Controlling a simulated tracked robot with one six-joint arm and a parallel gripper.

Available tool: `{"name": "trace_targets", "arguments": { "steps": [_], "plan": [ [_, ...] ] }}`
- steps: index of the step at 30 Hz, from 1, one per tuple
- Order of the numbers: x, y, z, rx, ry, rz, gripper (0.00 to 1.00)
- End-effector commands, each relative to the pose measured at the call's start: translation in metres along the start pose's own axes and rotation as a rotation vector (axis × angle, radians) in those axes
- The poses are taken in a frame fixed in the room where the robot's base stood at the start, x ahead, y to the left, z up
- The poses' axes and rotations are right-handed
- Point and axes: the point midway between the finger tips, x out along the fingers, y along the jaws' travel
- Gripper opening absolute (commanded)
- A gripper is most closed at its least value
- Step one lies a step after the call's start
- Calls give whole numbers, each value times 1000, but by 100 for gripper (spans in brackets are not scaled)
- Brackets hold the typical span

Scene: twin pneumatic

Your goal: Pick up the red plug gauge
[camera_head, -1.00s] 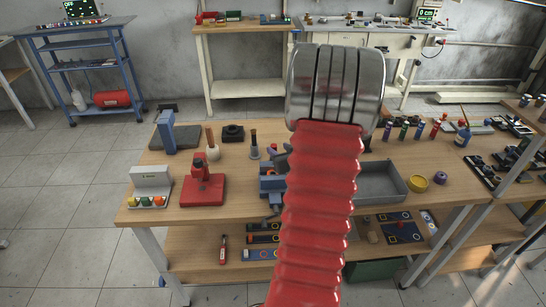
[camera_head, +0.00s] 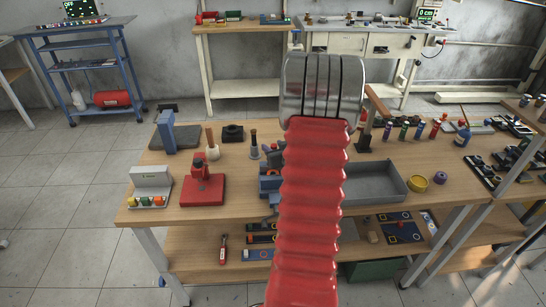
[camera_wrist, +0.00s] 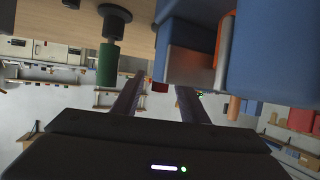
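In the head view a red-bodied upright piece (camera_head: 435,129), which looks like the red plug gauge, stands near the right end of the wooden workbench in a row with purple, green and blue ones. My red ribbed arm with its metal collar fills the middle of the head view, and my gripper's fingers are hidden there. In the wrist view my gripper (camera_wrist: 156,100) has its two dark fingers apart with a clear gap. A small red patch (camera_wrist: 160,87) shows beyond the gap; I cannot tell what it is. A green cylinder (camera_wrist: 107,65) hangs beside it in this tilted view.
A large blue block (camera_wrist: 275,50) is close on the right of the wrist view. On the bench stand a grey tray (camera_head: 391,189), a yellow ring (camera_head: 418,184), a red press (camera_head: 202,184) and a blue bottle (camera_head: 462,137). A brown-handled tool (camera_head: 376,104) stands right of my arm.

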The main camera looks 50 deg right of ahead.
Motion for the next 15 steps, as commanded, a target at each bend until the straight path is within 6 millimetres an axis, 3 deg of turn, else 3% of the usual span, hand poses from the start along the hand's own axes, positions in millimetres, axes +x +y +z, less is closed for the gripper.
{"name": "trace_targets", "arguments": {
  "steps": [5, 15],
  "plan": [
    [0, 0, 0, 0, 0, 0, 38],
    [0, 0, 0, 0, 0, 0, 14]
  ]
}}
